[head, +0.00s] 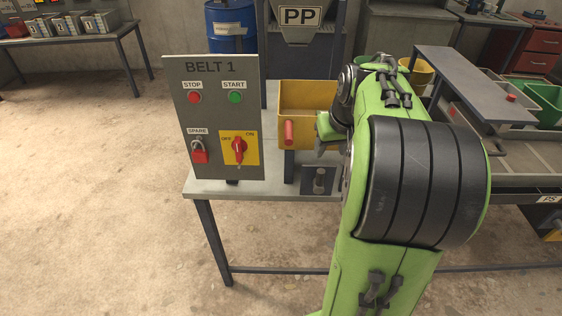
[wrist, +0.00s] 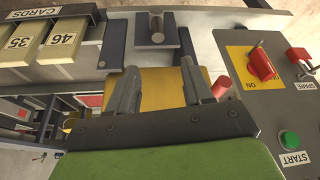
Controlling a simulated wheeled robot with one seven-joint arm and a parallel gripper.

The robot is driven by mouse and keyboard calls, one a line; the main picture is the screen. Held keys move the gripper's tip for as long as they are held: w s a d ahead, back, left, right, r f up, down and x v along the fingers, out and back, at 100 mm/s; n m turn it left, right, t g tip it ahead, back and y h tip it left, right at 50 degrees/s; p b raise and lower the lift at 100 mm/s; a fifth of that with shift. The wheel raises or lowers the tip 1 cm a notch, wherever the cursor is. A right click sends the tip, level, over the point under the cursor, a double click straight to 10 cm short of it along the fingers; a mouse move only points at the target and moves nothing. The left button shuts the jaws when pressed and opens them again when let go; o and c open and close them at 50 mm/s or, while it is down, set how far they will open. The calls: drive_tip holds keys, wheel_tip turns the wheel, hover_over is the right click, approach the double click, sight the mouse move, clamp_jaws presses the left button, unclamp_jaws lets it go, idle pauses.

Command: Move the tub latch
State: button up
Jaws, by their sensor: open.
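A red handle (head: 289,132) is upright at the tub's front left; in the wrist view the red handle (wrist: 222,88) lies just right of my right finger. A dark bracket with a round metal pin (head: 319,180) sits on the table in front of the tub, and beyond my fingertips in the wrist view (wrist: 157,36).
A grey PP hopper (head: 301,30) is behind the tub. Numbered card boxes (wrist: 57,42) show in the wrist view.

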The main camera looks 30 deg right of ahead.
sight(322, 171)
drive_tip(key=b+x, duration=0.1)
drive_tip(key=x, duration=0.4)
drive_tip(key=b+x, duration=0.1)
drive_tip(key=x, duration=0.4)
drive_tip(key=b+x, duration=0.2)
drive_tip(key=x, duration=0.3)
drive_tip(key=shift+s+f, duration=0.2)
drive_tip(key=shift+s, duration=0.05)
drive_tip(key=shift+c, duration=0.2)
clamp_jaws()
